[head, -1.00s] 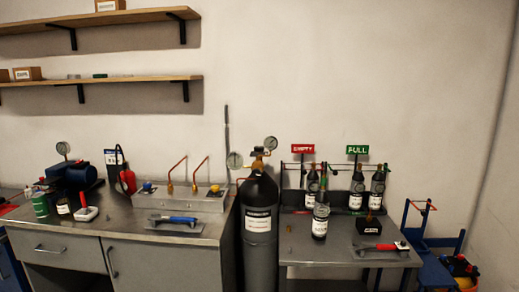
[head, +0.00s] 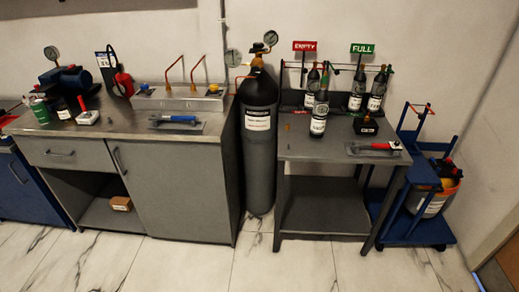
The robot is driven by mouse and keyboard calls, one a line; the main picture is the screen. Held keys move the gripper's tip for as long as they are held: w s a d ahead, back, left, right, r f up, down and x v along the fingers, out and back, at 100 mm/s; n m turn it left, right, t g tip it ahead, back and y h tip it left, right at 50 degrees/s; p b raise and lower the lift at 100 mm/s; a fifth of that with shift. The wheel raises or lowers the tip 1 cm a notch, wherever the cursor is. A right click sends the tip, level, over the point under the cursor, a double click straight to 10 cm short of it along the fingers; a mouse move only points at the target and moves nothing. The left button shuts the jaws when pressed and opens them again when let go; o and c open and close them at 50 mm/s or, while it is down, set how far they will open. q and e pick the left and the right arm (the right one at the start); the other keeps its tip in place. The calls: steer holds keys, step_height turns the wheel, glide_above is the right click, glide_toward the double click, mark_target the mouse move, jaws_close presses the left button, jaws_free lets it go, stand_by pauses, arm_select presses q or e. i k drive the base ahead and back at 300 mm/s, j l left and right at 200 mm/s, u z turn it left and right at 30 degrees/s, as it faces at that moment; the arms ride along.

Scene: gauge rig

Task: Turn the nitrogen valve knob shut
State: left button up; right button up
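A tall gas cylinder (head: 259,150) with a black shoulder and grey body stands upright on the floor between the two benches. Its white label (head: 257,120) is too small to read for certain. A brass valve and regulator (head: 257,60) sit on its top, with one round gauge (head: 271,38) at the upper right and another gauge (head: 233,58) at the left. The valve knob cannot be made out clearly, nor can its turn position. Neither of my grippers is in view.
A left bench (head: 150,130) carries a metal panel (head: 180,99) with two copper pipes and a blue-handled tool (head: 178,119). A right table (head: 310,150) holds several dark bottles and a red-handled tool (head: 375,147). A blue cart (head: 415,225) stands at right. Floor in front is clear.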

mark_target(258, 45)
steer(key=z, duration=0.3)
steer(key=i+j+z, duration=0.15)
steer(key=z, duration=0.2)
steer(key=i+j+z, duration=0.15)
steer(key=z, duration=0.25)
steer(key=i+j+z, duration=0.1)
steer(key=j+z, duration=0.25)
